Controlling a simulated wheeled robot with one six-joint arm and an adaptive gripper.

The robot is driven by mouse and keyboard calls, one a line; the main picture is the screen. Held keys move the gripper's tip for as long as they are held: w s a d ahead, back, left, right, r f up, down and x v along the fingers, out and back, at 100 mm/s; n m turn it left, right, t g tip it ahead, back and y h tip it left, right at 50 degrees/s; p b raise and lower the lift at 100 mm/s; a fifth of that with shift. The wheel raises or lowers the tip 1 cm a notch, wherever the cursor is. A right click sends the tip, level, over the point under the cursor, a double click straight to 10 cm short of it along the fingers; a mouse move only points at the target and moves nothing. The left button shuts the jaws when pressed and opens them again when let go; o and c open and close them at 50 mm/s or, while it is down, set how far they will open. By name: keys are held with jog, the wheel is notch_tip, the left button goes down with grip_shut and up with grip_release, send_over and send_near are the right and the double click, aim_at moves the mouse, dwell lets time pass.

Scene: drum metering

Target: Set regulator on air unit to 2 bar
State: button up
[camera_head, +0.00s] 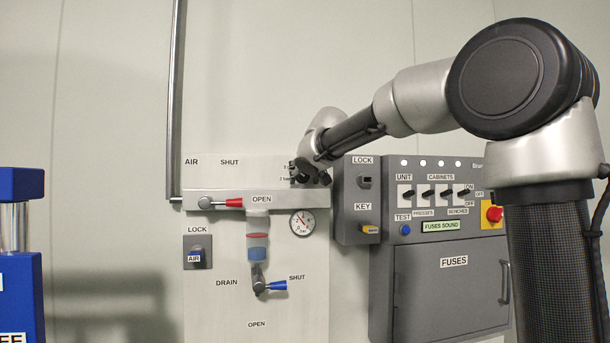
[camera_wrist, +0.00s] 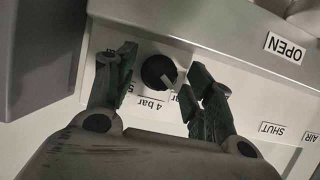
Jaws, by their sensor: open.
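The air unit is a pale panel (camera_head: 230,310) left of centre in the head view. Its regulator knob (camera_wrist: 155,73) is black and round with a pale pointer, which points down and right in the wrist view. A "4 bar" label (camera_wrist: 150,101) sits below it; other scale labels are partly hidden by my fingers. My gripper (camera_wrist: 163,58) is open, one finger on each side of the knob; I cannot tell if either touches it. In the head view my gripper (camera_head: 312,174) covers the knob at the panel's top right. The gauge (camera_head: 302,223) has a red needle; its reading is too small to tell.
Below my gripper are a red-handled valve (camera_head: 234,202), a filter bowl (camera_head: 257,240) and a blue drain handle (camera_head: 277,286). A grey lock box (camera_head: 350,235) and fuse cabinet (camera_head: 450,290) stand close on the right. A blue machine (camera_head: 20,270) is at far left.

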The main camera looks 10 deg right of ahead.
jog(key=c, duration=1)
jog(key=shift+a+n+h, duration=0.15)
jog(key=shift+n+h, duration=0.65)
jog(key=shift+n, duration=0.3)
jog(key=o, duration=1)
jog(key=v, duration=1.2)
